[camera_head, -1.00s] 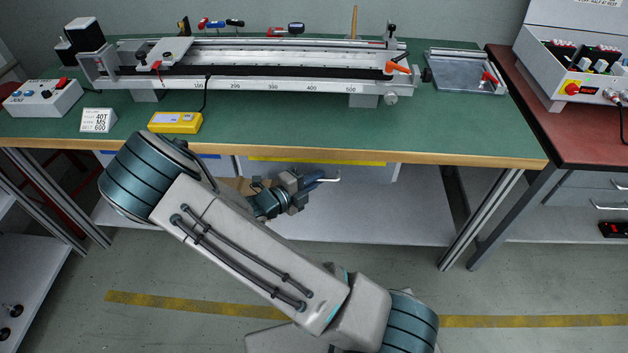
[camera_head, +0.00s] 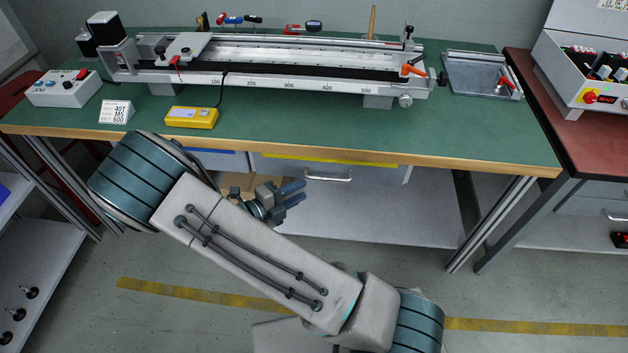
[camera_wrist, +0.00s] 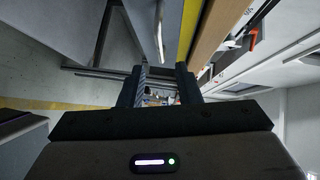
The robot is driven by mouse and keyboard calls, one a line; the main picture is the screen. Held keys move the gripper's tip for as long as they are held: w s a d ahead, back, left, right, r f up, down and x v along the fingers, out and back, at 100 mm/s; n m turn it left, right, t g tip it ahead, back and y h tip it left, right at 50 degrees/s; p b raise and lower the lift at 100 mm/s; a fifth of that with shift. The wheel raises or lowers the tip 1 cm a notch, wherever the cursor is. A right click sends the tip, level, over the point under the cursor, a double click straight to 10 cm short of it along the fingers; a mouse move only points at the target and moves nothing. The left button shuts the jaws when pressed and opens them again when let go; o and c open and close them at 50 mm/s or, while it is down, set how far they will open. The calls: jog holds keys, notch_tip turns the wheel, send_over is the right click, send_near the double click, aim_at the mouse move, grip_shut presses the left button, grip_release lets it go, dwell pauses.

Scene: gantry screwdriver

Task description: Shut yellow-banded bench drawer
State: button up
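The yellow-banded drawer (camera_head: 375,174) hangs under the green bench, a pale front with a yellow strip along its top and a metal bar handle (camera_head: 328,178). The bench edge covers its top, so how far out it stands is hard to tell. In the wrist view its yellow band (camera_wrist: 187,32) runs beside the wooden bench edge, with the handle (camera_wrist: 158,36) left of it. My gripper (camera_head: 298,192) is left of and a little below the handle, apart from it. Its two fingers also show in the wrist view (camera_wrist: 160,72), spread with nothing between them.
A drawer front with a blue strip (camera_head: 230,156) is left of it, partly behind my arm. The bench leg (camera_head: 490,225) stands to the right, and a lower shelf (camera_head: 370,215) lies beneath. A gantry rail (camera_head: 290,78) and yellow box (camera_head: 191,117) are on the bench.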

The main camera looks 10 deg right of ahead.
jog(key=v, duration=0.3)
jog(key=shift+s+a, duration=0.15)
jog(key=shift+a, duration=0.1)
jog(key=s+d+r+n+g+y+p, duration=0.1)
jog(key=s+d+r+n+y+p, duration=0.2)
jog(key=r+n, duration=0.6)
jog(key=s+d+r+n+g+y+p, duration=0.1)
jog(key=s+d+r+n+y+p, duration=0.3)
jog(key=s+r+n+y+p, duration=0.3)
jog(key=s+d+r+n+g+y+p, duration=0.2)
jog(key=s+d+r+n+y+p, duration=0.1)
jog(key=r+n, duration=1)
jog(key=shift+s+d+r+y+p, duration=0.3)
jog(key=shift+s+r+y+p, duration=0.7)
jog(key=shift+r, duration=2.35)
